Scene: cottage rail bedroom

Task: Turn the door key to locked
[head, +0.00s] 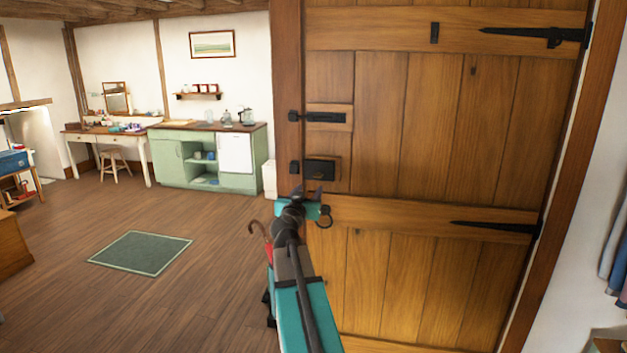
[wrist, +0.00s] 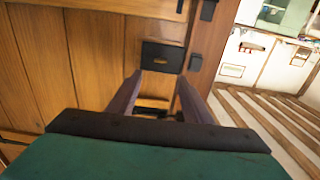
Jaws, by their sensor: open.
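The wooden plank door (head: 430,125) stands at the right in the head view and fills the left of the wrist view (wrist: 40,70). A dark box lock (head: 321,169) sits near its left edge; it also shows in the wrist view (wrist: 163,57). A small orange-brown mark shows on its face; I cannot tell whether it is the key or a keyhole. A dark ring (head: 325,215) shows just below the lock, beside my gripper. My gripper (head: 313,190) is open in front of the door, just below the lock, its fingers (wrist: 158,85) pointing toward it with nothing visibly held.
A black latch (head: 320,117) is above the lock, and a dark keeper (head: 294,167) is on the frame beside it. A green cabinet (head: 175,162), a white desk (head: 85,138) and a green mat (head: 140,253) are left.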

